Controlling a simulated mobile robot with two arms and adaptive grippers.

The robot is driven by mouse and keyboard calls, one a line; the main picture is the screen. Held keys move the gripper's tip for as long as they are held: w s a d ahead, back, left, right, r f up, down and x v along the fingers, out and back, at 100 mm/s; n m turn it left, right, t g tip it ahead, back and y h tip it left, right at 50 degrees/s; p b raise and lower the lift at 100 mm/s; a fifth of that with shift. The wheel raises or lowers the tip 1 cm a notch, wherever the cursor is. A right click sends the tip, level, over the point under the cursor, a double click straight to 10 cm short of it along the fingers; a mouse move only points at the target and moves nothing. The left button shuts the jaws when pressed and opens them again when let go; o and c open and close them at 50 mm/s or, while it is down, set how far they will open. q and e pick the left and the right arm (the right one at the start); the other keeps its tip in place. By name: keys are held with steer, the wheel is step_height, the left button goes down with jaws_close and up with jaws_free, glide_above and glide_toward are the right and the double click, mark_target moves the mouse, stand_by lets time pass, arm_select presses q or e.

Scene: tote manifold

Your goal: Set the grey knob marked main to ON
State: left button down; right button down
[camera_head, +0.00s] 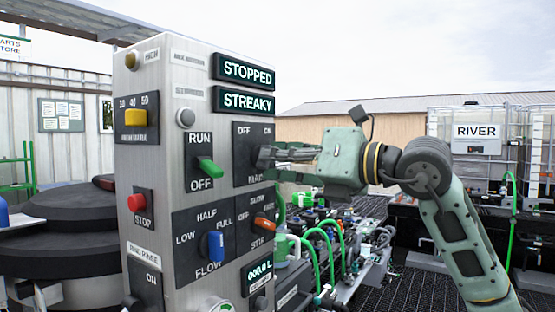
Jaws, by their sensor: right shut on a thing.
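The grey knob (264,157) sits on a dark plate marked OFF at upper left, ON at upper right and MAIN below, partly covered. My right gripper (277,158) comes in from the right and is shut on the knob. Its fingers hide part of the knob, so I cannot tell surely which way it points. My left gripper is not in view.
The metal panel (164,215) also carries a green RUN/OFF knob (210,167), a blue FLOW knob (215,245), an orange STIR knob (264,223) and a red STOP button (136,202). Displays read STOPPED (245,70) and STREAKY (245,101). Hoses stand behind, right.

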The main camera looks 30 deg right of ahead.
steer(key=shift+r+m, duration=0.1)
steer(key=shift+m, duration=0.7)
steer(key=shift+d, duration=0.1)
steer(key=c, duration=1.8)
jaws_free()
steer(key=v, duration=1.2)
